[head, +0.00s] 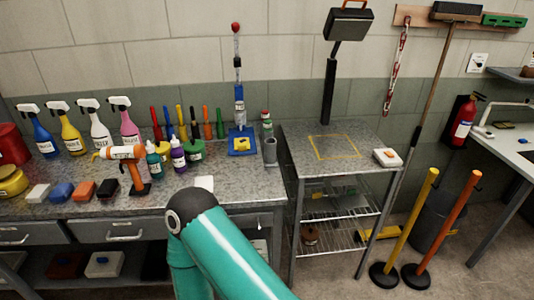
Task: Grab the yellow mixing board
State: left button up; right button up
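I cannot tell for certain which thing is the yellow mixing board. A flat yellow piece (383,233) shows low down beside the right side of the steel cart, partly behind its leg. A small yellow item (242,143) lies on a blue tray (233,151) at the right end of the workbench. Neither of my grippers shows; only a teal link of my arm crosses the bottom centre and hides part of the bench front.
The workbench (85,208) holds spray bottles (72,136), an orange-white tool (122,153) and coloured blocks. Yellow (405,225) and orange (447,225) posts stand on the floor at right, near a grey bin (428,218).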

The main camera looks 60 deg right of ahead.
aim_at(242, 142)
jog(key=z, duration=0.05)
jog(key=k, duration=0.65)
jog(key=z, duration=0.65)
jog(key=i, duration=0.7)
jog(key=z, duration=0.25)
